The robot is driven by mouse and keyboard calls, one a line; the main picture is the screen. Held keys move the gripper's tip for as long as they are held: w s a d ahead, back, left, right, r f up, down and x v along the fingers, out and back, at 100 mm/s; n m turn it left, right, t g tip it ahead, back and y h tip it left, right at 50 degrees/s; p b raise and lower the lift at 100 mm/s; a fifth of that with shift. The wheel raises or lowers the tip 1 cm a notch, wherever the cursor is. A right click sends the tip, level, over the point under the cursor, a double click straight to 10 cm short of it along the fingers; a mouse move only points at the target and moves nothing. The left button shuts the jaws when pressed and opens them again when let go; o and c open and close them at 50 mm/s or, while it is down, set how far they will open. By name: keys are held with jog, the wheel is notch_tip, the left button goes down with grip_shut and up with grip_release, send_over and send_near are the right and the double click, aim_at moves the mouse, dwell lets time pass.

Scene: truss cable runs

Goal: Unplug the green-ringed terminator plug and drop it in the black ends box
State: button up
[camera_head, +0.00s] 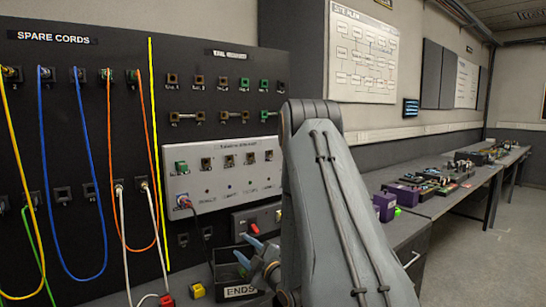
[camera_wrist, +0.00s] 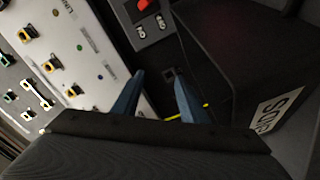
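A green block-shaped fitting (camera_head: 181,166), possibly the green-ringed plug, sits at the upper left of the silver wall panel (camera_head: 222,168). The ring itself is too small to make out. My gripper (camera_head: 243,250) has blue fingers and is low in front of the wall, right of and below that fitting. In the wrist view the fingers (camera_wrist: 157,78) stand apart, with nothing seen between them. The black ends box (camera_head: 239,291) is just below my gripper, partly hidden by my arm. In the wrist view the box (camera_wrist: 235,60) is on the right, its label upside down.
Cords in yellow, blue and orange hang on the black board at left. A unit with a red switch (camera_head: 253,217) is below the silver panel. Yellow (camera_head: 196,291) and red (camera_head: 167,300) pieces lie left of the box. A bench with purple boxes (camera_head: 385,206) runs right.

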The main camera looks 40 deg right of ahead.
jog(key=s+b, duration=0.1)
jog(key=s, duration=0.6)
jog(key=shift+s+d+b, duration=0.15)
jog(key=shift+s+b, duration=0.15)
jog(key=shift+s, duration=0.1)
